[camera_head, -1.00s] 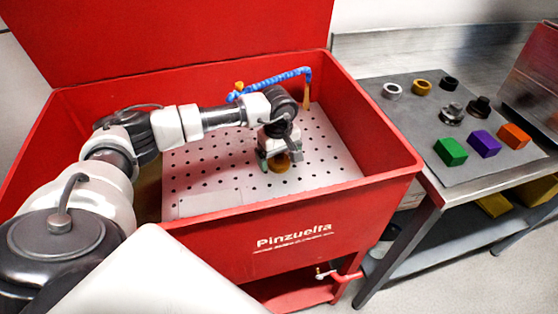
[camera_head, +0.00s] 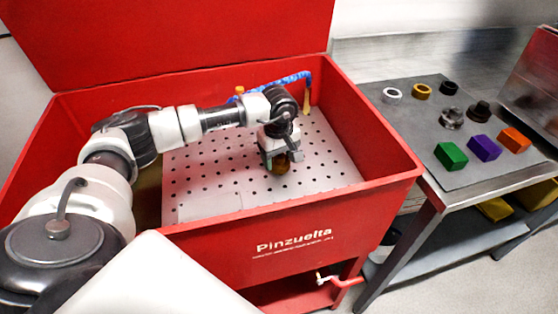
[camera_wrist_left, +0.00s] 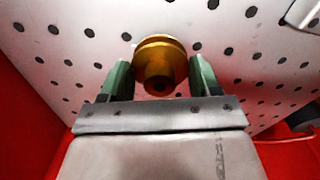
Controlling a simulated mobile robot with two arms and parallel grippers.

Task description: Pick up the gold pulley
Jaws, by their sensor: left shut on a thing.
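The gold pulley (camera_head: 281,166) is at the perforated floor of the red basin. It also shows in the left wrist view (camera_wrist_left: 160,62) as a round flanged piece with a dark bore, between the two green-padded fingers. My left gripper (camera_head: 282,160) points down into the basin and is shut on the gold pulley. I cannot tell whether the pulley is touching the floor. My right gripper is not in view.
The red basin (camera_head: 395,160) has high walls around the perforated floor (camera_head: 325,165). A blue segmented hose (camera_head: 280,80) is at the back. At right, a grey mat (camera_head: 425,125) holds several rings, dark parts and green, purple and orange blocks.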

